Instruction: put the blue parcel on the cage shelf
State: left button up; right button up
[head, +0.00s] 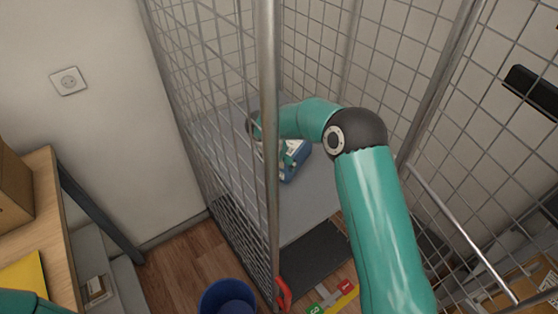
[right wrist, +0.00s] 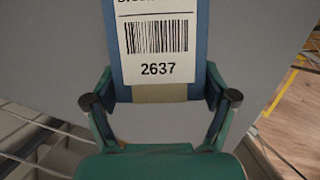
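The blue parcel (head: 293,168) is inside the wire cage, over the grey cage shelf (head: 312,203). It looks to be resting on the shelf, but a gap cannot be ruled out. My right arm reaches into the cage from the lower right. My right gripper (right wrist: 160,98) has one finger against each side of the blue parcel (right wrist: 202,45), near its end, and looks shut on it. A white label with a barcode and "2637" faces the right wrist camera. In the head view the cage post partly hides the gripper. My left gripper is out of view.
The cage's front post (head: 268,130) stands close to my right arm, with mesh walls around. A wooden table (head: 45,200) with a box and something yellow is at left. A blue bin (head: 228,300) stands on the floor. The shelf is bare around the parcel.

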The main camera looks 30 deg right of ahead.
jog(key=shift+o, duration=0.8)
jog(key=shift+r, duration=0.1)
jog(key=shift+r, duration=0.2)
jog(key=v, duration=1.1)
jog(key=shift+a+r+b, duration=0.15)
jog(key=shift+r+b, duration=0.1)
jog(key=shift+b, duration=0.15)
